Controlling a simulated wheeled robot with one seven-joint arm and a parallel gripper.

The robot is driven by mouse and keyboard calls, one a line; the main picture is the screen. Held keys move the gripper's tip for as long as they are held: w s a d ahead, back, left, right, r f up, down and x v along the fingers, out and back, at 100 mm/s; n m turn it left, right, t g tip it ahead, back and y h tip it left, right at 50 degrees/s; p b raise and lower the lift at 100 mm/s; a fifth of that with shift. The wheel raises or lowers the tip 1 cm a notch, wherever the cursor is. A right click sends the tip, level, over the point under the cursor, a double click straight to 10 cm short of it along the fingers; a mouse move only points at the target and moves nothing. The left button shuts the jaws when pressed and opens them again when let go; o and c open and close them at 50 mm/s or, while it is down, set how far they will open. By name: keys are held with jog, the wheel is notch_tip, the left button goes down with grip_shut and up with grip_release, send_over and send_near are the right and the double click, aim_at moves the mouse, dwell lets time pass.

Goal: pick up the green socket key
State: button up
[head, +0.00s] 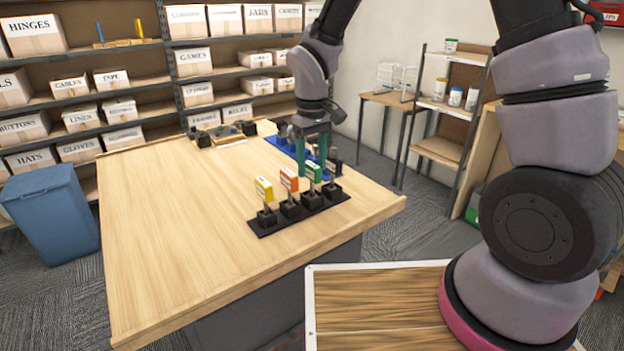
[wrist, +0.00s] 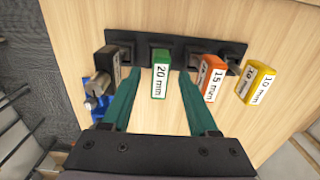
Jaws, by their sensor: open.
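The green socket key (head: 314,173) stands upright in a black rack (head: 270,228) on the wooden table. In the wrist view the green key (wrist: 160,73) bears the label "20 mm". My gripper (head: 311,174) points down at it, its teal fingers spread. In the wrist view my gripper (wrist: 157,78) has one finger on either side of the green key, with gaps; I cannot tell how far down the tips reach. An orange 15 mm key (wrist: 212,78) and a yellow 10 mm key (wrist: 255,82) stand to its right there, a black key (wrist: 107,62) to its left.
A blue tray (head: 280,143) with dark items lies behind the rack, close to my gripper. Dark parts (head: 222,133) sit at the table's far edge. The left and front of the wooden table (head: 180,220) are clear. A blue bin (head: 50,212) stands at left.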

jog(key=shift+f, duration=0.75)
grip_shut()
dwell(0.9)
